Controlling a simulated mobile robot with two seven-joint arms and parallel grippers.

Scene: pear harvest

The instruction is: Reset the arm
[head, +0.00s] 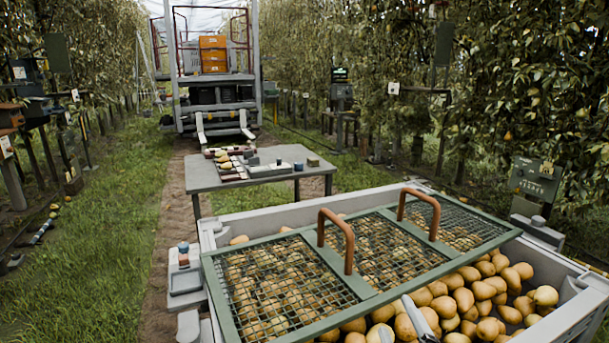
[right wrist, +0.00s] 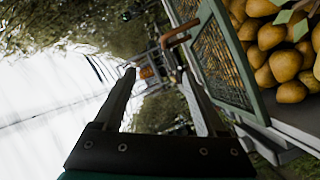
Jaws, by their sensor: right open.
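My right gripper (head: 401,323) shows only by its fingertips at the bottom edge of the head view, in front of the pears. In the right wrist view my right gripper (right wrist: 157,74) is open, with nothing between its fingers. A large grey bin (head: 235,223) full of yellow-brown pears (head: 459,301) fills the front of the head view. A green mesh lid (head: 364,304) with two orange-brown handles lies over its far and left part. In the right wrist view the lid (right wrist: 222,60) and pears (right wrist: 285,66) are right of the fingers. My left gripper is not in view.
A grey table (head: 205,178) with small items stands behind the bin. Beyond it is a wheeled platform (head: 217,79) carrying orange crates (head: 213,53). Trees line both sides, with posts and boxes. A grassy strip (head: 107,235) on the left is mostly clear.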

